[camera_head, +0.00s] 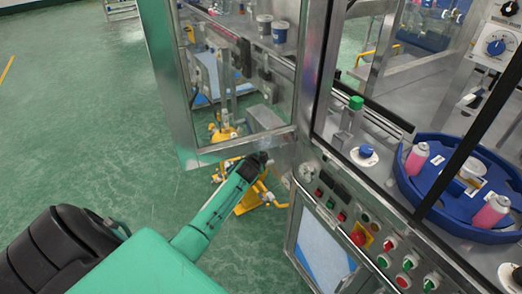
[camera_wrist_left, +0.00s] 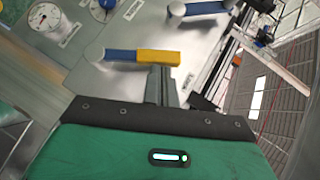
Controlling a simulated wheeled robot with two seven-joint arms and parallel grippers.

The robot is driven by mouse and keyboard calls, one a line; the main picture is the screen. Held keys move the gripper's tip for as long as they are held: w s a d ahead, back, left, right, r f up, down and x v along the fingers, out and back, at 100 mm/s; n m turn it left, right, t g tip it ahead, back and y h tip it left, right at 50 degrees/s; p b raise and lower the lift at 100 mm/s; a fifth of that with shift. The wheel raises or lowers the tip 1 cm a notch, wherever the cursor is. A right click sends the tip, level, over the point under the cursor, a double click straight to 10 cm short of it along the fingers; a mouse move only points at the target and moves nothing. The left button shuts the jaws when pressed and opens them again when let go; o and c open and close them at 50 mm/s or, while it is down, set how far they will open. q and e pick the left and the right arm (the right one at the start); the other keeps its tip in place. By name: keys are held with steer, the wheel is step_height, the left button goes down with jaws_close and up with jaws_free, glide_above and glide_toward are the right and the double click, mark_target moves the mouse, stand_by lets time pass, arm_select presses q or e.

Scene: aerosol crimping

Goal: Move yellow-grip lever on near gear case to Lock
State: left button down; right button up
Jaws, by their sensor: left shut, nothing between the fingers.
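The lever with a yellow grip (camera_wrist_left: 158,57) shows in the left wrist view. Its blue arm runs left from the grip to a round grey pivot (camera_wrist_left: 95,52) on a steel panel (camera_wrist_left: 140,30), and it lies nearly level in the picture. My left gripper (camera_wrist_left: 161,72) is shut and empty. Its fingertips are right at the lower edge of the yellow grip; I cannot tell whether they touch. In the head view my left gripper (camera_head: 262,159) is beside the machine's corner, and the lever cannot be made out there. My right gripper is not in view.
A second blue lever (camera_wrist_left: 205,8) is at the top of the wrist view. A gauge (camera_wrist_left: 48,22) is at its left. In the head view, a control panel with a red button (camera_head: 358,238) and a blue tray (camera_head: 415,190) are on the right. Green floor is clear on the left.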

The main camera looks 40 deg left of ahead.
arm_select(q)
steer(key=v, duration=1.3)
steer(key=shift+s+b, duration=0.35)
steer(key=shift+s, duration=0.05)
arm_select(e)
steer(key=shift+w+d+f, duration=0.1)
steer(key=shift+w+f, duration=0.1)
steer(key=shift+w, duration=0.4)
arm_select(q)
steer(key=shift+d+r, duration=0.1)
steer(key=shift+d, duration=0.05)
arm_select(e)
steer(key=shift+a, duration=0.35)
